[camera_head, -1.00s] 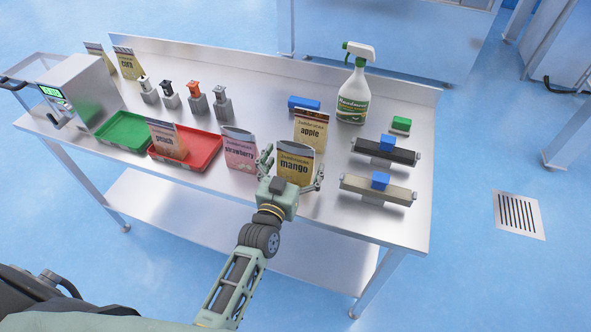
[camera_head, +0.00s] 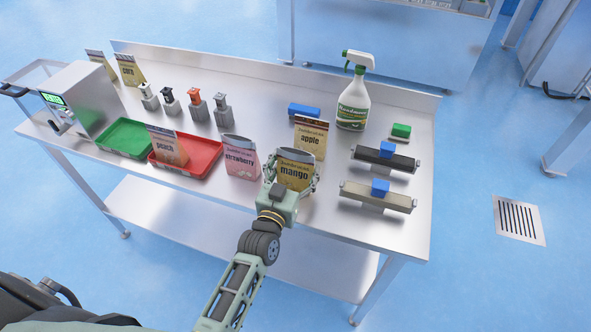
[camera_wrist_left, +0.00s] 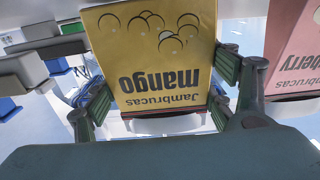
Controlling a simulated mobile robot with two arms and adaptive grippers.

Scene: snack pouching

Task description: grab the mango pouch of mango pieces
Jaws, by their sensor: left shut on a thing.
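The mango pouch (camera_head: 296,171) is yellow-brown with dark lettering and stands upright near the front edge of the table. In the left wrist view the mango pouch (camera_wrist_left: 155,60) appears upside down and fills the space between the fingers. My left gripper (camera_head: 296,178) is shut on the pouch, with one finger against each side edge. Its green finger pads also show in the left wrist view (camera_wrist_left: 163,90). My right gripper is not in view.
The pink strawberry pouch (camera_head: 241,160) stands close on the left, and the apple pouch (camera_head: 311,138) just behind. The peach pouch (camera_head: 167,146) is at the red tray (camera_head: 205,166). Sealing bars (camera_head: 378,196) lie to the right, with a spray bottle (camera_head: 353,105) behind.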

